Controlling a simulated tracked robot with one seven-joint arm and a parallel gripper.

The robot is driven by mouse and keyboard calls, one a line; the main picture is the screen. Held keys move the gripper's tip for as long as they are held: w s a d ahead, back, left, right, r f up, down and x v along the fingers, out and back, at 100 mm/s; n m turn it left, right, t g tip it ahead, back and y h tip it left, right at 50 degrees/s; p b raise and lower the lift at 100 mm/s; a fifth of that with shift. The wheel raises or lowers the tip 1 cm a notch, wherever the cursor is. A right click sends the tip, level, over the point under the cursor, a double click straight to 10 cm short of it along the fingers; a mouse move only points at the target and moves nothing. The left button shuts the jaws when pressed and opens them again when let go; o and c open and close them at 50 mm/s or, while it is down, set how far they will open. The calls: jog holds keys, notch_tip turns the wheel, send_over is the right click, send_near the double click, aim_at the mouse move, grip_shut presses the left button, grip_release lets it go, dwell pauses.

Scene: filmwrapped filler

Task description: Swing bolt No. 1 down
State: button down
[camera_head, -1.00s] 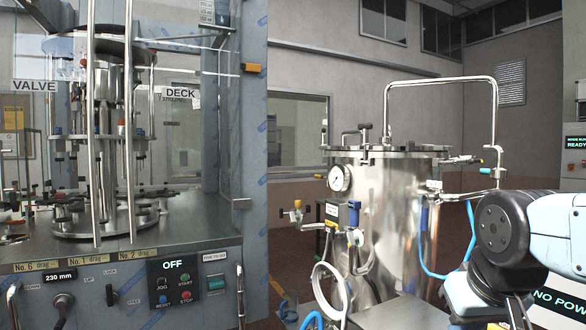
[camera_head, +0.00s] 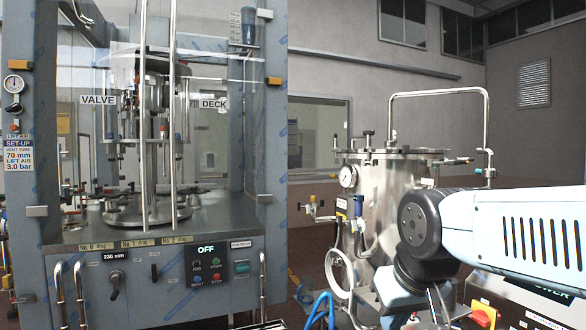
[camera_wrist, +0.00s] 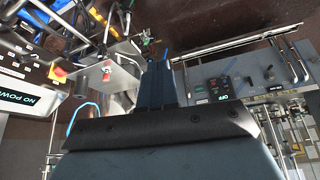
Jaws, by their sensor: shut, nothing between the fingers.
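A steel pressure vessel (camera_head: 388,205) stands right of centre in the head view, with a flat lid (camera_head: 392,154) on top. Small upright fittings show at the lid's rim, one with a dark top (camera_head: 368,137); I cannot tell which, if any, is bolt No. 1. No number is readable on them. My gripper (camera_wrist: 160,65) shows in the wrist view as dark blue fingers closed together, with nothing between them. It is apart from the vessel's lid. In the head view my arm covers the vessel's lower right, and the fingers are not clear there.
A filling machine (camera_head: 165,260) with an "OFF" panel (camera_head: 206,262), clear guards and front rails stands at left; the panel also shows in the wrist view (camera_wrist: 220,88). A pipe loop (camera_head: 440,93) rises behind the vessel.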

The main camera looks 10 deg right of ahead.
jog(key=shift+a, duration=0.3)
jog(key=shift+s, duration=0.1)
